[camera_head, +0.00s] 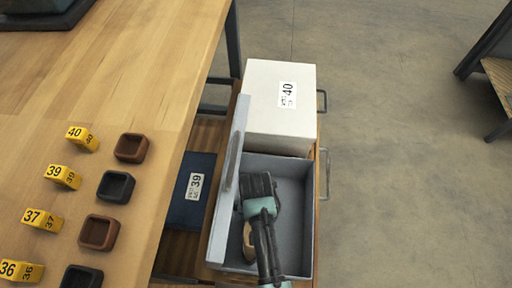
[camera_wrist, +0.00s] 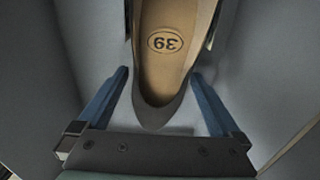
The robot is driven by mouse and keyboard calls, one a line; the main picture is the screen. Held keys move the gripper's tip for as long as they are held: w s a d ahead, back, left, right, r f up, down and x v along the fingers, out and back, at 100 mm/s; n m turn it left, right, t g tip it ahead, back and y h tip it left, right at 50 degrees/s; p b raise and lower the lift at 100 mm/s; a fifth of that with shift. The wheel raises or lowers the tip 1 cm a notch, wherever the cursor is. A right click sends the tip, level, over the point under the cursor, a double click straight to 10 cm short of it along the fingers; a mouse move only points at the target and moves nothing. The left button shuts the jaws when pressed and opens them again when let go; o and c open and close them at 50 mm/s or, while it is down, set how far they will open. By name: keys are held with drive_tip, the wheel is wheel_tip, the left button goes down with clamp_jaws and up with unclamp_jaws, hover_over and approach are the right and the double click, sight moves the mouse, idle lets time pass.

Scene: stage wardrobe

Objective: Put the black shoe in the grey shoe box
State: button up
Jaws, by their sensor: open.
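The grey shoe box (camera_head: 293,180) stands open in the pulled-out unit beside the table. The shoe lies inside it, mostly hidden by my arm in the head view, where a tan patch of it (camera_head: 248,242) shows. In the wrist view the shoe (camera_wrist: 165,70) has a tan insole marked 39 and a dark grey rounded end towards me. My gripper (camera_wrist: 159,76) is open, with one blue finger on each side of that end and visible gaps to it. In the head view my gripper (camera_head: 258,186) is down in the box; its fingertips are hidden.
A grey panel (camera_head: 226,185), perhaps the lid, stands upright along the box's left side. A white box marked 40 (camera_head: 265,115) stands behind. A dark blue box marked 39 (camera_head: 183,208) is left. The wooden table (camera_head: 120,80) holds numbered yellow blocks and small trays.

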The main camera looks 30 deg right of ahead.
wheel_tip(320, 180, up, 5)
drive_tip(key=shift+r+p, duration=0.2)
drive_tip(key=shift+p, duration=0.7)
